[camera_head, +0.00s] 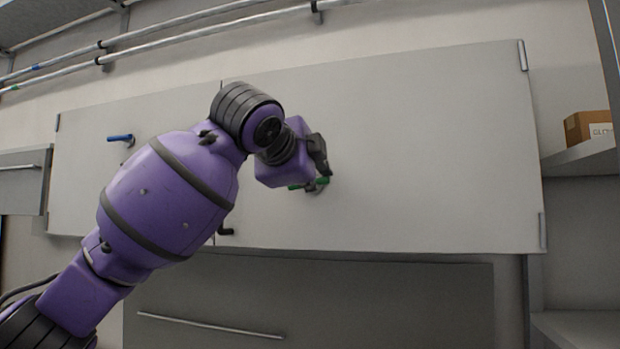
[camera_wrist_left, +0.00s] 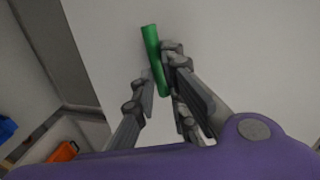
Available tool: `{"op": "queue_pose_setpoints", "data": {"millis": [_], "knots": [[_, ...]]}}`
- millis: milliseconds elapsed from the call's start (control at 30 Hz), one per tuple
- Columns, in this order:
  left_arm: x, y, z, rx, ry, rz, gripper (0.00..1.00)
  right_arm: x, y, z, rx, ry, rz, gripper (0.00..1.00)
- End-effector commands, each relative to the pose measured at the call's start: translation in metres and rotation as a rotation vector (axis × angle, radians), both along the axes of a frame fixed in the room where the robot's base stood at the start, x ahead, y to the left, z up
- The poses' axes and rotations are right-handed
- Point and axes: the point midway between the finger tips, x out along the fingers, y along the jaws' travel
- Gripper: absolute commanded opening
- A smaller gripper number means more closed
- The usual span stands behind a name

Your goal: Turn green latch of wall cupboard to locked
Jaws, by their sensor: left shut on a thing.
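The wall cupboard (camera_head: 430,150) has two wide pale grey doors, both closed. The green latch (camera_head: 323,181) sits low on the right door, near its left part, and is partly covered by my left gripper (camera_head: 318,168). In the left wrist view the green latch (camera_wrist_left: 154,60) is a bar tilted a little from upright, between the fingers of my left gripper (camera_wrist_left: 162,85). The fingers are shut on it near its lower part; its upper end sticks out free. A blue latch (camera_head: 121,138) on the left door lies about level. My right gripper is not in view.
Pipes (camera_head: 160,38) run along the wall above the cupboard. A grey drawer front with a long handle (camera_head: 210,325) is below. A cardboard box (camera_head: 588,128) stands on a shelf at the right.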

Motion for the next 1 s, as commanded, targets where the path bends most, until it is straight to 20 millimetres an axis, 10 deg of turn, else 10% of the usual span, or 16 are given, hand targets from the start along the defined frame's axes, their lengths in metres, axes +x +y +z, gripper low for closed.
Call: {"op": "queue_pose_setpoints", "data": {"millis": [867, 1000], "knots": [[-0.0005, -0.0016, -0.0028, 0.16, -0.052, -0.001, 0.0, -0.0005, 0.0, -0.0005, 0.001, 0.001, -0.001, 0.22], [-0.0005, -0.0016, -0.0028, 0.159, -0.051, -0.002, 0.28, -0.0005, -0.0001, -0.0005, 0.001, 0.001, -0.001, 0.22]]}}
